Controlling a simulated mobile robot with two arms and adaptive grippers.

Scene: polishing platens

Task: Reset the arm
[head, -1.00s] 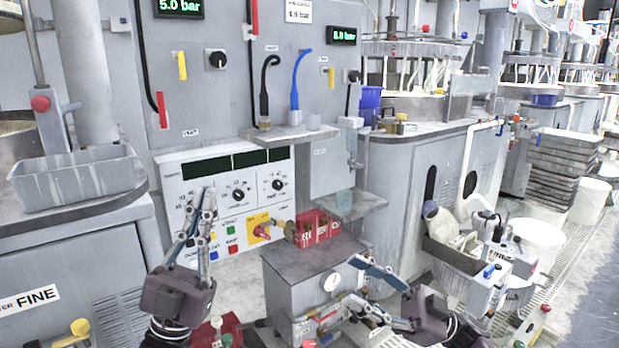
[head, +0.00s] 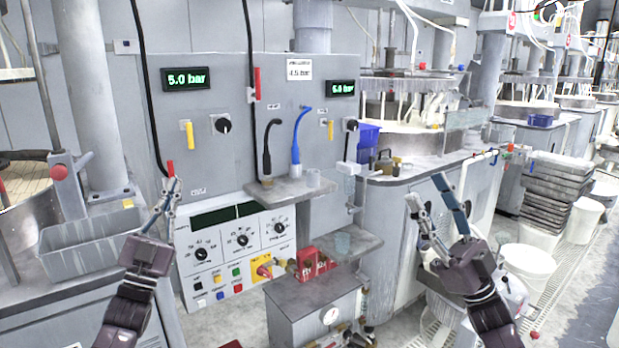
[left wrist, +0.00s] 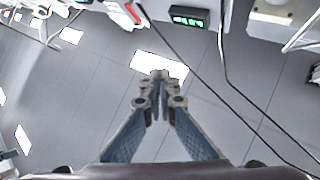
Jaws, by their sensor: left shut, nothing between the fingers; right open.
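My left gripper (head: 168,198) is raised in front of the left edge of the control panel in the head view, its fingers pointing up. It is shut and empty, and in the left wrist view its fingertips (left wrist: 158,80) meet with nothing between them. My right gripper (head: 428,212) is raised in front of the grey cabinet on the right in the head view. Its fingers point up and to the left, open, with nothing seen between them. Both grippers look apart from the objects around them.
A control panel (head: 242,241) with knobs and buttons stands behind, with a shelf (head: 290,190) carrying hoses above it. A grey trough (head: 85,240) is at left. Stacked trays (head: 552,190) and white buckets (head: 530,262) are at right.

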